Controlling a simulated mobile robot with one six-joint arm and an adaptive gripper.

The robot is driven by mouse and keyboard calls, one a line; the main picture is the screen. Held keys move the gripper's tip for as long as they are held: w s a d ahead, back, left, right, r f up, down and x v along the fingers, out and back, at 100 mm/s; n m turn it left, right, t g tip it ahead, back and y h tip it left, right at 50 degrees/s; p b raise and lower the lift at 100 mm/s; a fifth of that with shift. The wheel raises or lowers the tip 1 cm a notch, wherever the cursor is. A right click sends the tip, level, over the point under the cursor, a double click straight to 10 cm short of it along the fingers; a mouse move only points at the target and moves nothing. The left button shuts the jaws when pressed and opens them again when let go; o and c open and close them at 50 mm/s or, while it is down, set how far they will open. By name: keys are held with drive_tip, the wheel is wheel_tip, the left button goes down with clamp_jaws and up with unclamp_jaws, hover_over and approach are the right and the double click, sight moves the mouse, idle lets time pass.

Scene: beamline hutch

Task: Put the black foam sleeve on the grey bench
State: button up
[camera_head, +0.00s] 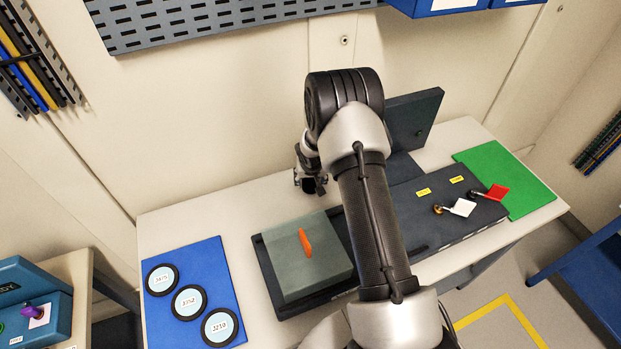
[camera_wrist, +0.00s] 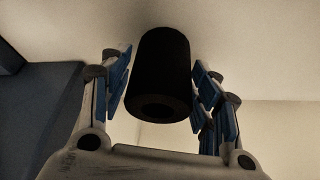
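The black foam sleeve (camera_wrist: 160,75) is in the middle of the wrist view, a dark cylinder with its open end towards the camera. My gripper (camera_wrist: 163,85) has its blue-padded fingers on either side of the sleeve, with narrow gaps showing, so it looks open around it. In the head view my gripper (camera_head: 311,183) is low over the back of the pale grey bench (camera_head: 255,207), left of my arm.
A blue mat (camera_head: 207,262) with several labelled discs lies at left. A grey-green block with an orange handle (camera_head: 305,242) sits on a dark tray. A dark panel (camera_head: 413,118) stands behind. A dark box (camera_head: 420,205) holds padlocks and tags. A green mat (camera_head: 510,175) lies at right.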

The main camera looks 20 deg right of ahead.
drive_tip(key=shift+o, duration=0.6)
drive_tip(key=shift+r, duration=0.1)
drive_tip(key=shift+r+p, duration=0.2)
drive_tip(key=shift+p, duration=0.15)
drive_tip(key=s+a+r, duration=0.2)
drive_tip(key=s+r, duration=0.3)
drive_tip(key=r, duration=0.6)
drive_tip(key=s+a+r+n+p, duration=0.1)
drive_tip(key=s+a+r, duration=0.1)
drive_tip(key=s+r, duration=0.65)
drive_tip(key=s+a+r, duration=0.2)
drive_tip(key=s+r, duration=0.1)
drive_tip(key=r, duration=1)
drive_tip(key=s+a+r+n, duration=0.1)
drive_tip(key=s+a+r, duration=0.2)
drive_tip(key=s, duration=0.8)
drive_tip(key=s+a+r+n+y, duration=0.1)
drive_tip(key=s+a+r, duration=0.2)
drive_tip(key=s, duration=0.7)
drive_tip(key=shift+s+a+r+n, duration=0.25)
drive_tip(key=shift+s+a+n, duration=0.05)
drive_tip(key=shift+s, duration=0.1)
